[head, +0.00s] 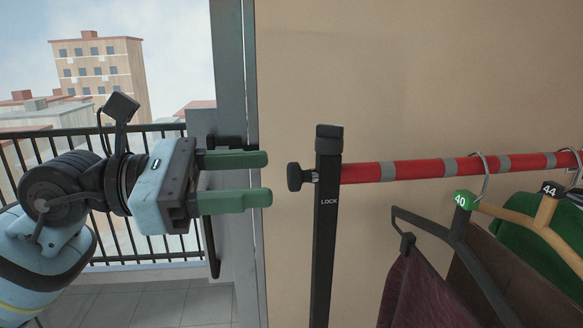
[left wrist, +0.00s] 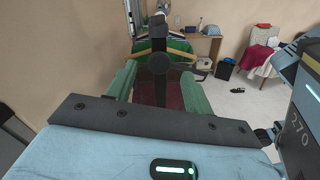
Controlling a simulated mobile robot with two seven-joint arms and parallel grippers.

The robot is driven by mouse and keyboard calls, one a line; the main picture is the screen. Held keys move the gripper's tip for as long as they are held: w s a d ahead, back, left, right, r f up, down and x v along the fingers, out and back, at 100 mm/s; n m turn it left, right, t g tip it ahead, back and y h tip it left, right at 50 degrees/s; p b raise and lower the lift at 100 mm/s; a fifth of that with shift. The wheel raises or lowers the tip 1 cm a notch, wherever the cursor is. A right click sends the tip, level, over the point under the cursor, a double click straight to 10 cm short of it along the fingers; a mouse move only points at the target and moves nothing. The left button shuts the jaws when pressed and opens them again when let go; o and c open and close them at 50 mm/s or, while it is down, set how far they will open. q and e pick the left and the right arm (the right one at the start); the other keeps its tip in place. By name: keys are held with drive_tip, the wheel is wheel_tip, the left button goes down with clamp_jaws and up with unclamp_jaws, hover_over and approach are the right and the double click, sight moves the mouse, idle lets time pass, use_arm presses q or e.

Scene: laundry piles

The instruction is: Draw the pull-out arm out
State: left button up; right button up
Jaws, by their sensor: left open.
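The pull-out arm shows as a black round knob (head: 295,177) on a short stub at the left end of the red rail (head: 400,170), just left of the black post (head: 325,230) marked LOCK. My left gripper (head: 269,177) is open, with its green fingers pointing right toward the knob. In the head view the fingertips stop a little short of the knob, one above its level and one below. In the left wrist view the dark knob (left wrist: 160,62) lies between the two fingers. My right gripper is in neither view.
Hangers with a green tag (head: 462,200) and a black tag carry dark and green clothes on the rail. A balcony railing (head: 150,235) is behind my left arm. A tan wall (head: 400,70) is behind the rack. The left wrist view shows a table (left wrist: 210,45) farther off.

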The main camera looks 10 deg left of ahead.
sight(288, 175)
use_arm(q)
drive_tip(key=x, duration=0.2)
drive_tip(key=p+x, duration=0.1)
drive_tip(key=x, duration=0.1)
drive_tip(key=shift+r, duration=0.25)
drive_tip(key=shift+f+x, duration=0.2)
drive_tip(key=shift+x, duration=0.6)
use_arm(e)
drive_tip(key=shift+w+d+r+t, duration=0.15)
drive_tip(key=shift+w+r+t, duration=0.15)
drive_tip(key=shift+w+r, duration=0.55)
use_arm(q)
drive_tip(key=shift+c, duration=0.2)
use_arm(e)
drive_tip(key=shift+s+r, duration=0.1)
use_arm(q)
clamp_jaws()
